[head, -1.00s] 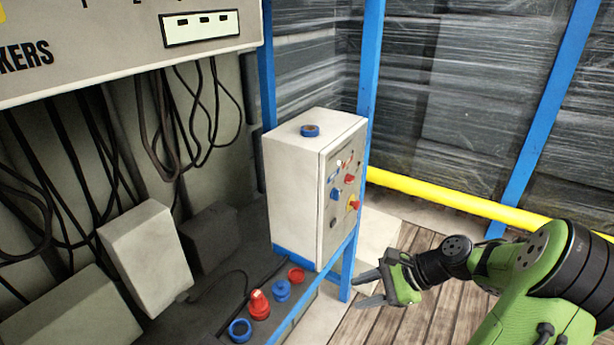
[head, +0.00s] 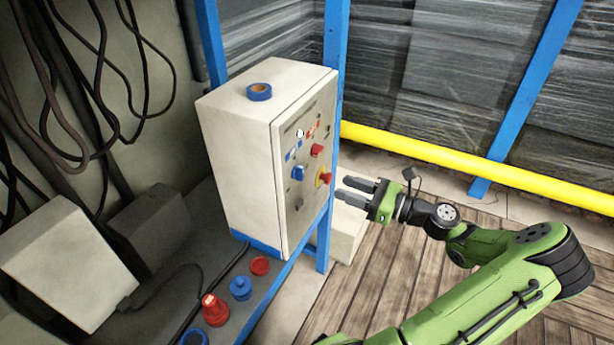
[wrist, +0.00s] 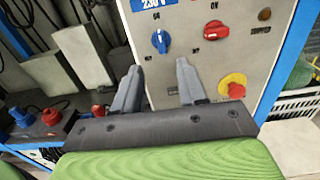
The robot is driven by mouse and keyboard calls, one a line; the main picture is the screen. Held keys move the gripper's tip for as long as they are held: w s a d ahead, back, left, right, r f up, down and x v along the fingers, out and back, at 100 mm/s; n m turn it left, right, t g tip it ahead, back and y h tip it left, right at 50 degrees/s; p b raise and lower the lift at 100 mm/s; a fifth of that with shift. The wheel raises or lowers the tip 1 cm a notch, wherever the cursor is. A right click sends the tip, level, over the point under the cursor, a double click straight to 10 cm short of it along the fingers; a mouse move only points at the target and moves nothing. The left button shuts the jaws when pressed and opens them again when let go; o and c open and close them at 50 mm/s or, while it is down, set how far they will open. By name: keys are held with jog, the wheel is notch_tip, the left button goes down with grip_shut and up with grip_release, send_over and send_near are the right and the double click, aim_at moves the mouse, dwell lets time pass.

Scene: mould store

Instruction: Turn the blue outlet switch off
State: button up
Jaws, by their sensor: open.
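The blue outlet switch (head: 298,173) is a small rotary knob on the front panel of the pale control box (head: 235,155), under a blue label. In the wrist view the blue knob (wrist: 160,41) is upright on the panel, above and between my fingers. My gripper (head: 357,190) is open and empty, to the right of the panel and apart from it. In the wrist view my gripper (wrist: 158,84) points toward the panel, its fingertips below the blue knob.
A red knob (wrist: 215,30) sits right of the blue one, with a red-and-yellow button (wrist: 232,86) below it. A blue tape roll (head: 259,92) lies on the box. Red and blue sockets (head: 240,288) line the ledge below. A yellow rail (head: 440,154) runs behind.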

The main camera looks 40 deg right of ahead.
aim_at(303, 173)
jog(key=b+x, duration=0.3)
jog(key=x, duration=0.8)
jog(key=shift+d+f, duration=0.1)
jog(key=shift+f, duration=0.05)
grip_shut()
